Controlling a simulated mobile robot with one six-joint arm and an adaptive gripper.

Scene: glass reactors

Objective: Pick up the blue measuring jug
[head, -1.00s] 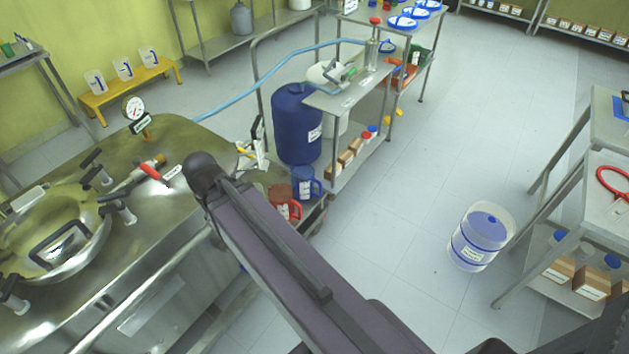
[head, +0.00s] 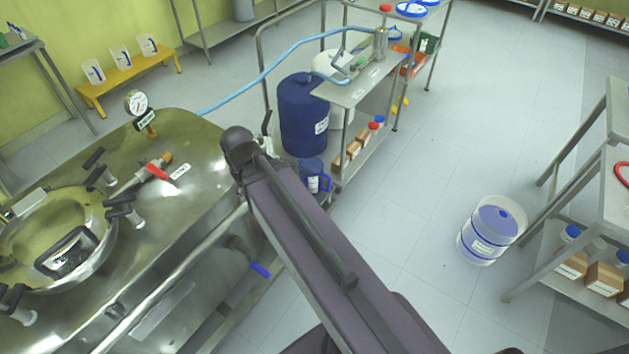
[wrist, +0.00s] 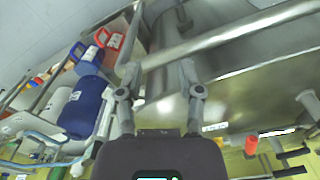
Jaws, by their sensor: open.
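The blue measuring jug (head: 313,175) stands beside the lower end of the small shelf cart in the head view, just below the big blue drum, partly covered by my arm. In the wrist view the blue jug (wrist: 87,60) is at the upper left, outside the jaws, with a red jug (wrist: 115,41) near it. My gripper (wrist: 158,78) is open and empty, with steel vessel surface and a rail behind its fingers. It is apart from the jug.
The steel reactor (head: 190,140) with its rail fills the left. The blue drum (head: 302,115) and the shelf cart (head: 360,90) stand close behind the jug. The middle floor is free.

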